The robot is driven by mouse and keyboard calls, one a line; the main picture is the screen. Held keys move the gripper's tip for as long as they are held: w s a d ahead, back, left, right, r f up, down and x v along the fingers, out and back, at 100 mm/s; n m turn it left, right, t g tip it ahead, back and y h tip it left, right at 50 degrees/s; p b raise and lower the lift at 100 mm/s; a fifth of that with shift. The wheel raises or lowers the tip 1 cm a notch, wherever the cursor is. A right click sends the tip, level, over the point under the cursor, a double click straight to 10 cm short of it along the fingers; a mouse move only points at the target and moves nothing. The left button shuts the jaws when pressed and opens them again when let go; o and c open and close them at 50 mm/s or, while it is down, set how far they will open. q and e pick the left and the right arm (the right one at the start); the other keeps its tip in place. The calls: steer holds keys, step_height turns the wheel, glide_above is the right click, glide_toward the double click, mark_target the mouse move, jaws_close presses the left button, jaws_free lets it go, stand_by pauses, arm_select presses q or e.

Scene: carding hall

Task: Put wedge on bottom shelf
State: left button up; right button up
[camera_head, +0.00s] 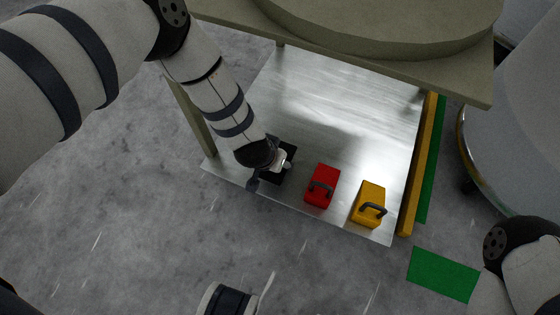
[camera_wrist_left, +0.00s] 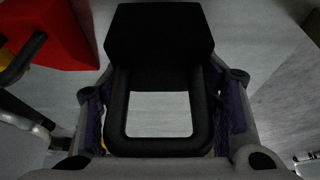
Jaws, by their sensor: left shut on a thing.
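A black wedge (camera_wrist_left: 158,32) with a looped black handle fills the middle of the left wrist view. My left gripper (camera_head: 279,163) is shut on its handle, with one finger on each side. In the head view the black wedge (camera_head: 284,176) is partly hidden by the gripper, over the left front part of the silvery bottom shelf (camera_head: 345,120). I cannot tell whether it touches the shelf. A red wedge (camera_head: 324,181) and a yellow wedge (camera_head: 368,194) stand on the shelf to its right, near the front edge. My right gripper is not visible.
A greenish upper top (camera_head: 455,75) with a round slab covers the back of the shelf. A yellow bar (camera_head: 424,165) runs along the right side. A green mat (camera_head: 444,274) lies on the grey floor. The shelf behind the wedges is bare.

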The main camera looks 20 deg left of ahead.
arm_select(q)
step_height(320, 180, down, 5)
steer(key=shift+r+b, duration=0.1)
steer(key=shift+b, duration=0.7)
steer(key=shift+r, duration=0.2)
steer(key=shift+f, duration=0.2)
steer(key=o, duration=1.5)
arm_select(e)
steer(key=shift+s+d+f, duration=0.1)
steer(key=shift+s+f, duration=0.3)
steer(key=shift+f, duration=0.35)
arm_select(q)
steer(key=shift+r, duration=0.15)
steer(key=p+v, duration=0.5)
steer(key=v, duration=0.6)
steer(key=shift+w+r+p, duration=0.15)
steer(key=shift+r+p, duration=0.05)
steer(key=shift+p, duration=0.2)
steer(key=shift+s+r, duration=0.3)
steer(key=shift+s, duration=0.05)
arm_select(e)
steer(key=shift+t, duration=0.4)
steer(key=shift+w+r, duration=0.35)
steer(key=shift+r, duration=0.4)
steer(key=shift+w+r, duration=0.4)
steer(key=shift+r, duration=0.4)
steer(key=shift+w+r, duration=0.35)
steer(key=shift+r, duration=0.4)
